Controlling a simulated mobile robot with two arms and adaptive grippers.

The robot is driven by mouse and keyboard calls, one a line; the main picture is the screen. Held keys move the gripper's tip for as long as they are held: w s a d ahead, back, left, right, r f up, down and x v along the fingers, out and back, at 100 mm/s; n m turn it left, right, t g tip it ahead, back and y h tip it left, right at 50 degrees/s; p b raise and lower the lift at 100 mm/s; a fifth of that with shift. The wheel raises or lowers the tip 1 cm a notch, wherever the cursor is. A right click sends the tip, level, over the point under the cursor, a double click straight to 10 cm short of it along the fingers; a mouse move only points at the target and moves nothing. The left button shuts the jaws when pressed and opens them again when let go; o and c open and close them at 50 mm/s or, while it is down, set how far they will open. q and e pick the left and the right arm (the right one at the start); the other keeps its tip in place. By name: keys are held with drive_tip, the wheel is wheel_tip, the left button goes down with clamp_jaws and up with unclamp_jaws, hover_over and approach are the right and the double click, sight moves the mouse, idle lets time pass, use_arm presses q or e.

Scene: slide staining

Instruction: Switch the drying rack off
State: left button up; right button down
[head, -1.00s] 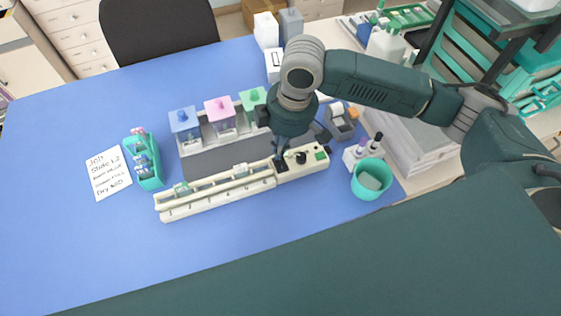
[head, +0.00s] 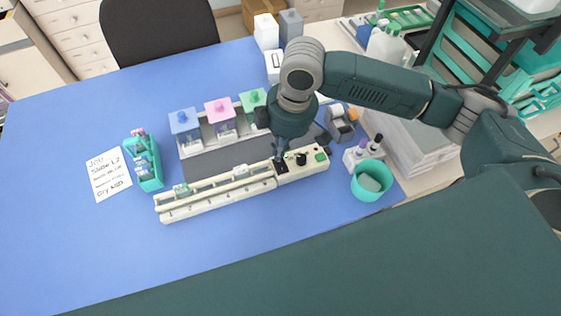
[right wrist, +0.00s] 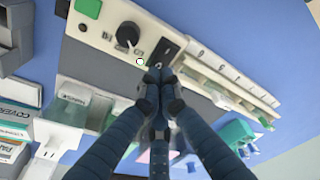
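The drying rack (head: 215,196) is a long cream rail unit on the blue mat, with a control box (head: 315,168) at its right end. The box has a black rocker switch (right wrist: 167,51), a black knob (right wrist: 127,36) and a green square (right wrist: 88,8). The rocker also shows in the head view (head: 282,168). My right gripper (head: 279,158) points down at the box. In the right wrist view its fingertips (right wrist: 160,74) are together, empty, right beside the rocker; I cannot tell whether they touch it. My left gripper is not in view.
Staining jars with blue (head: 184,118), pink (head: 220,106) and green lids stand behind the rack. A teal slide holder (head: 148,168) and a written note (head: 109,174) are left. A teal cup (head: 369,182) and small bottles stand right. The mat in front is clear.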

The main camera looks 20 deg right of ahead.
drive_tip(key=shift+f+b, duration=0.3)
drive_tip(key=shift+f, duration=0.7)
idle(0.6)
drive_tip(key=shift+r, duration=0.1)
wheel_tip(320, 180, up, 7)
drive_tip(key=p, duration=0.9)
idle(0.4)
